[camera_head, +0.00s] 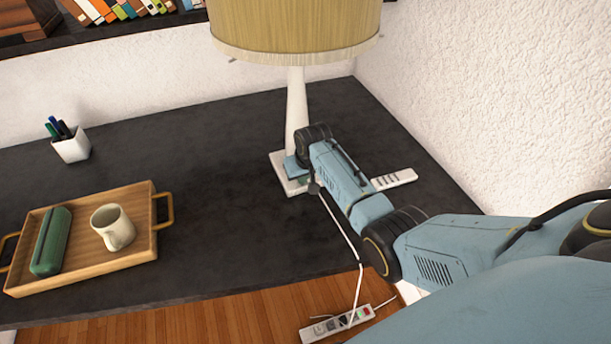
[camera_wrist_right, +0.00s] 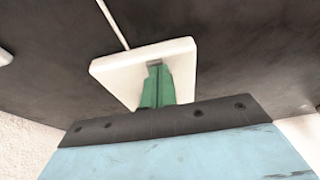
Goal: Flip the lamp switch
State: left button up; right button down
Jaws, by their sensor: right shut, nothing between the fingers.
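The lamp stands on the dark table, with a tan shade (camera_head: 295,28), a white stem (camera_head: 296,105) and a square white base (camera_head: 279,165). My right gripper (camera_head: 298,178) is down at the lamp's base. In the right wrist view the white base (camera_wrist_right: 120,78) lies just beyond my right gripper's green fingers (camera_wrist_right: 156,88), which are shut together with nothing between them. The fingertips are at or over the base beside a small grey part (camera_wrist_right: 155,64); I cannot tell whether they touch it. The lamp switch is not clearly visible. My left gripper is not in view.
A wooden tray (camera_head: 150,215) holds a green case (camera_head: 50,242) and a cream mug (camera_head: 113,228) at the left. A white pen cup (camera_head: 71,146) stands behind. A white remote (camera_head: 393,179) lies right of my arm. A power strip (camera_head: 337,324) is on the floor.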

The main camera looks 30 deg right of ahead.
jog(key=shift+w+d+r, duration=0.1)
jog(key=shift+w+r, duration=0.15)
jog(key=shift+w, duration=0.45)
jog(key=shift+r, duration=0.1)
jog(key=s+p+v, duration=0.1)
jog(key=p+v, duration=0.8)
jog(key=p, duration=0.4)
jog(key=shift+s+r, duration=0.2)
